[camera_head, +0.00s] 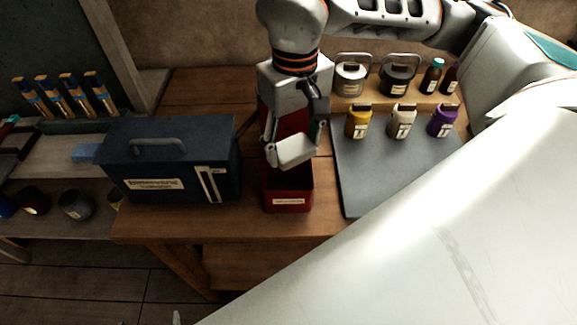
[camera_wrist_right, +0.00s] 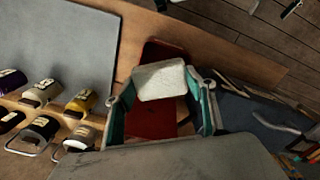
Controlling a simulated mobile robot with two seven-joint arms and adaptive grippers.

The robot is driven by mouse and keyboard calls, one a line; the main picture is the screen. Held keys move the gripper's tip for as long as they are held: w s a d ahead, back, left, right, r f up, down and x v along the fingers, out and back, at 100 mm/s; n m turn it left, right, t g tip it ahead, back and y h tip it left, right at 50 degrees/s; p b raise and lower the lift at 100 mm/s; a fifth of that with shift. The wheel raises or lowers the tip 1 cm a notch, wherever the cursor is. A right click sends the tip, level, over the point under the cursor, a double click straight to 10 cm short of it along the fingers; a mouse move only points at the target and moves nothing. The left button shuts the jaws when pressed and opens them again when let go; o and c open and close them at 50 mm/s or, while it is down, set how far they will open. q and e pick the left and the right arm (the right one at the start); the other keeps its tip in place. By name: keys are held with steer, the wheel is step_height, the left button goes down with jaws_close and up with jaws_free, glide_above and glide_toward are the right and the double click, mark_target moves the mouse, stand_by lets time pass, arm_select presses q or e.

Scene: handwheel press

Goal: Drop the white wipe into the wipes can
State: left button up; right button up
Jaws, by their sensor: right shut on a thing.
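The wipes can (camera_head: 289,202) is a red box with a pale front label. It stands on the wooden bench between the dark blue box and the grey mat, and its top appears open. My right gripper (camera_head: 292,140) is directly above it, pointing down. In the right wrist view, my right gripper (camera_wrist_right: 160,95) is shut on the white wipe (camera_wrist_right: 160,80), a pale folded pad between its fingertips. The wipe (camera_head: 297,152) shows over the can's opening. Red parts of the can (camera_wrist_right: 150,120) show behind the wipe. My left gripper is not in view.
A dark blue box (camera_head: 165,165) with a handle stands close to the left of the can.

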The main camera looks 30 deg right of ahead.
steer(key=shift+f+b, duration=0.55)
steer(key=shift+f, duration=0.6)
steer(key=o, duration=1.1)
steer(key=shift+o, duration=0.2)
step_height(320, 180, up, 12)
